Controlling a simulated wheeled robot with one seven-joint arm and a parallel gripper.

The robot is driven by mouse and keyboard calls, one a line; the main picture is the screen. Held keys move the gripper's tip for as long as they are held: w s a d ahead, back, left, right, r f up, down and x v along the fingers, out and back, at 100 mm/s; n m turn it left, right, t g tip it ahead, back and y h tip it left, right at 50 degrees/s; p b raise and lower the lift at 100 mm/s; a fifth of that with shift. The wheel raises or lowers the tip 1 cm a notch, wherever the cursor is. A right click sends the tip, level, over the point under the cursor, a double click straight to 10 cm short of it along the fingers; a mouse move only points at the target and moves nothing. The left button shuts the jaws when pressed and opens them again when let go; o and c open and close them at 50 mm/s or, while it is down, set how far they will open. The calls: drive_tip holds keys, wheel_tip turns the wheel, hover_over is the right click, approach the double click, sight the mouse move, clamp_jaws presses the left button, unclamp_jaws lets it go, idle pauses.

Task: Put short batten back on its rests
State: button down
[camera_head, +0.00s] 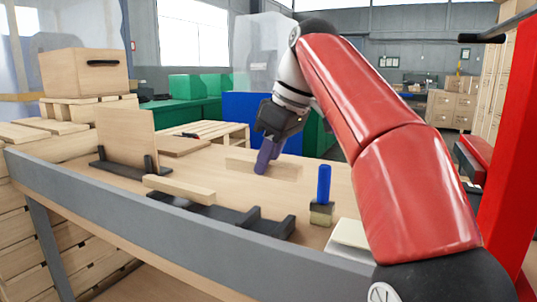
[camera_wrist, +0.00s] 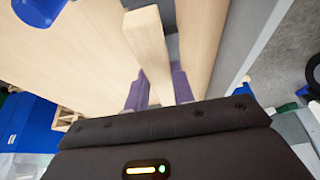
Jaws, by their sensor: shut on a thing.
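My gripper (camera_head: 265,157), with purple fingers, is shut on a light wood batten (camera_head: 287,171) over the far half of the bench. In the wrist view the batten (camera_wrist: 146,40) runs between the fingers and away from the gripper. Whether it touches the bench top is hard to tell. Black rests (camera_head: 238,215) with short uprights stand at the bench's near edge, apart from my gripper. Another pale batten (camera_head: 178,189) lies across their left part. The right part between the uprights looks bare.
An upright board (camera_head: 126,135) stands in a black holder at left. The bench top (camera_head: 225,180) between my gripper and the rests is clear. A grey rail (camera_head: 190,225) edges the bench.

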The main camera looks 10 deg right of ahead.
sight(286, 165)
wheel_tip(286, 165, down, 4)
drive_tip(key=shift+f+b, duration=0.15)
drive_tip(key=shift+b, duration=0.5)
wheel_tip(286, 165, down, 5)
drive_tip(key=b, duration=0.4)
drive_tip(key=c, duration=1.1)
unclamp_jaws()
drive_tip(key=p+v, duration=0.2)
drive_tip(key=v, duration=0.5)
drive_tip(key=shift+s+d+r, duration=0.1)
drive_tip(key=shift+r, duration=0.35)
